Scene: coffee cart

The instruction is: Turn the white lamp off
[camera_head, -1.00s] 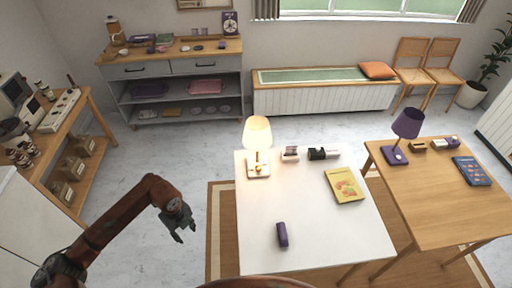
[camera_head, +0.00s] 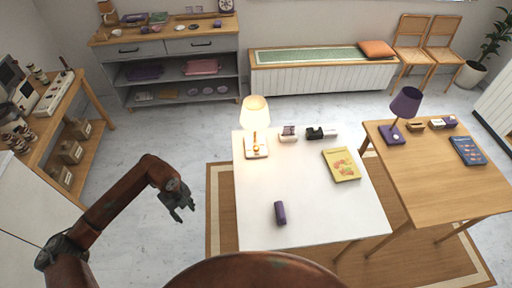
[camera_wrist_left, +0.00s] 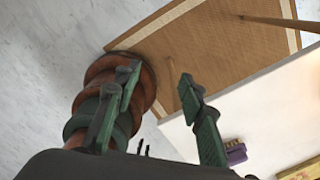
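The white lamp (camera_head: 255,115) stands on the back left corner of the white table (camera_head: 300,225). Its shade glows warm and bright, and its square white base (camera_head: 256,151) rests on the tabletop. My left gripper (camera_head: 181,212) hangs over the floor to the left of the table, apart from the lamp. In the left wrist view its two fingers (camera_wrist_left: 160,98) are spread wide with nothing between them. The lamp is not in the left wrist view. My right gripper is not in view.
On the white table are a purple object (camera_head: 280,213), a yellow book (camera_head: 341,165), a small box (camera_head: 289,134) and a black tape dispenser (camera_head: 320,133). A purple lamp (camera_head: 402,110) stands on the wooden table (camera_head: 440,190) at the right. Bare floor lies left of the rug (camera_head: 222,215).

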